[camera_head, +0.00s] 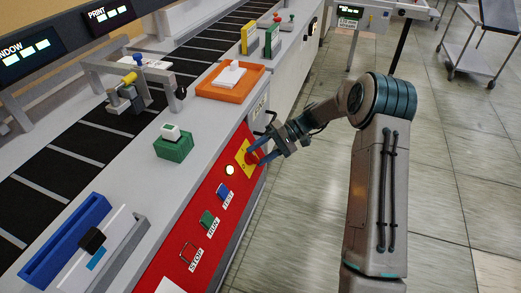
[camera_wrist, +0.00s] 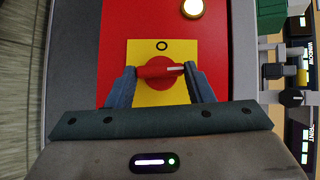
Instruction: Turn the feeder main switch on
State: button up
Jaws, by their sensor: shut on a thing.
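The feeder main switch is a red rotary handle (camera_wrist: 155,71) on a round red base over a yellow plate (camera_wrist: 150,47). In the wrist view the handle lies crosswise, with a white line near its right end, and an "O" mark shows at the plate's top edge. My gripper (camera_wrist: 161,76) is shut on the handle, one finger at each end. The plate's lower part is hidden by my gripper. In the head view my gripper (camera_head: 257,156) reaches from the right to the yellow plate (camera_head: 241,158) on the red front panel.
A lit round lamp (camera_head: 229,170), a blue TEST button (camera_head: 223,191), a green RUN button (camera_head: 208,219) and a STOP button (camera_head: 188,252) share the red panel (camera_head: 190,225). An orange tray (camera_head: 204,92) and a green block (camera_head: 173,147) stand above.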

jog(key=shift+m+y, duration=0.4)
jog(key=shift+m, duration=0.1)
jog(key=shift+s+f, duration=0.1)
jog(key=o, duration=1)
jog(key=v, duration=1.3)
jog(key=shift+d+p, duration=0.35)
